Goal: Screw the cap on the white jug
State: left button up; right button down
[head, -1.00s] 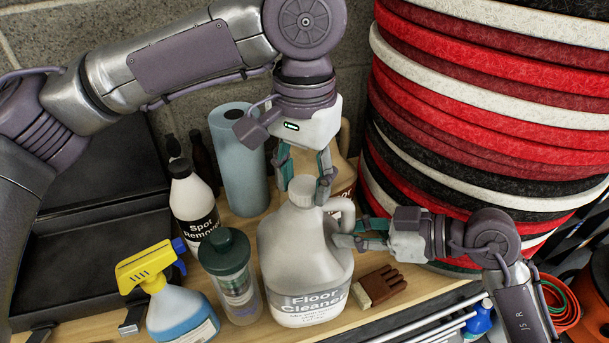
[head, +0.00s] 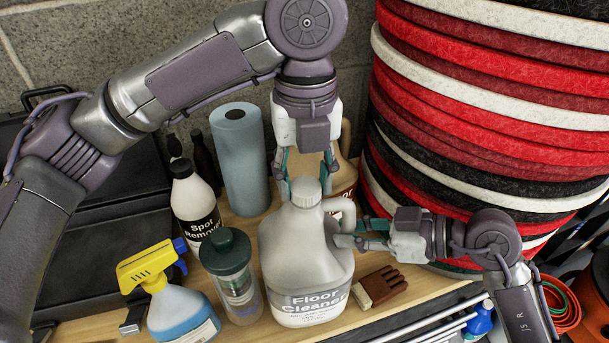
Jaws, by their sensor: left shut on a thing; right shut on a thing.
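The white jug (head: 300,255), labelled Floor Cleaner, stands upright on the wooden shelf. Its ribbed whitish cap (head: 305,191) sits at the top of the neck; I cannot tell how tightly it is seated. My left gripper (head: 306,186) points down from above and is shut on the cap, one finger on each side. My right gripper (head: 345,235) comes in from the right and is shut on the jug's handle (head: 343,213), which its fingers partly hide.
A spray bottle (head: 178,305), a green-lidded clear bottle (head: 232,280), a Spot Remover bottle (head: 193,205) and a blue paper roll (head: 240,160) stand left of the jug. A brush (head: 385,287) lies at right. Stacked pads (head: 480,120) rise behind my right arm.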

pick_arm(q)
jog(key=m, duration=0.4)
jog(key=shift+m, duration=0.4)
jog(key=m, duration=0.4)
jog(key=shift+m, duration=0.4)
jog(key=m, duration=0.7)
jog(key=o, duration=0.7)
jog(key=shift+d, duration=0.1)
